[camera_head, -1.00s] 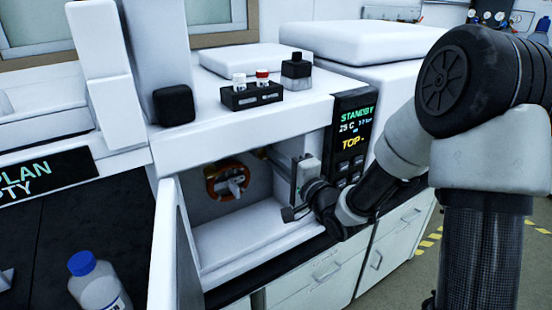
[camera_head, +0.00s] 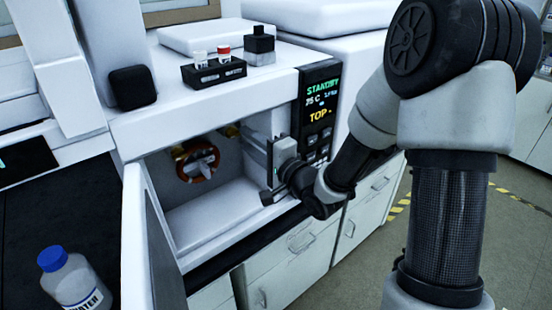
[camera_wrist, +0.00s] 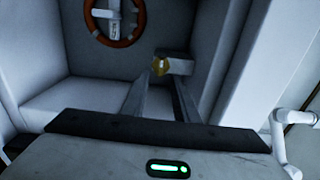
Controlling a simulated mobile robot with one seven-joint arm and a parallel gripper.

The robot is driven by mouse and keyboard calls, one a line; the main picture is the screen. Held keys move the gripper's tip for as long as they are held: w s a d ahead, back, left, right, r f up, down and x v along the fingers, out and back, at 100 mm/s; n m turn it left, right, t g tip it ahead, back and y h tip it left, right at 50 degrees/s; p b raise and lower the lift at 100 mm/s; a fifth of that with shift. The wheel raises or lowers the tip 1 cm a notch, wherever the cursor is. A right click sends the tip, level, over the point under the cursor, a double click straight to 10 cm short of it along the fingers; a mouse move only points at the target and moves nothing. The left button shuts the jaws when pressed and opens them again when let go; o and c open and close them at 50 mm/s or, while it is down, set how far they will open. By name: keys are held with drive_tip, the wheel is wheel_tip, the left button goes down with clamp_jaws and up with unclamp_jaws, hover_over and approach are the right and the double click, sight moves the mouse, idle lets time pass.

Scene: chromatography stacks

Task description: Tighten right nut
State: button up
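The right nut is a small gold hex fitting (camera_wrist: 160,66) on a pale block at the right inner side of the oven chamber in the wrist view. In the head view a yellow fitting (camera_head: 232,131) shows near the upper right of the chamber, partly hidden by my gripper. My gripper (camera_wrist: 163,78) is open, with two grey fingers reaching into the chamber. The gold nut appears in the gap between the fingertips, seemingly just beyond them; I cannot tell whether they touch it. In the head view my gripper (camera_head: 268,165) is at the right side of the oven opening.
An orange-red ring with a white piece (camera_wrist: 115,20) is on the chamber's back wall. The oven door (camera_head: 140,245) stands open on the left. The right wall (camera_wrist: 225,75) is close to my gripper. A display (camera_head: 318,107) reads STANDBY. A blue-capped bottle (camera_head: 75,283) stands at left.

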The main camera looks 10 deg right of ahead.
drive_tip(key=p+v, duration=1.2)
drive_tip(key=v, duration=0.2)
drive_tip(key=shift+s+d+p, duration=0.25)
drive_tip(key=shift+s+p, duration=0.05)
drive_tip(key=shift+p, duration=0.1)
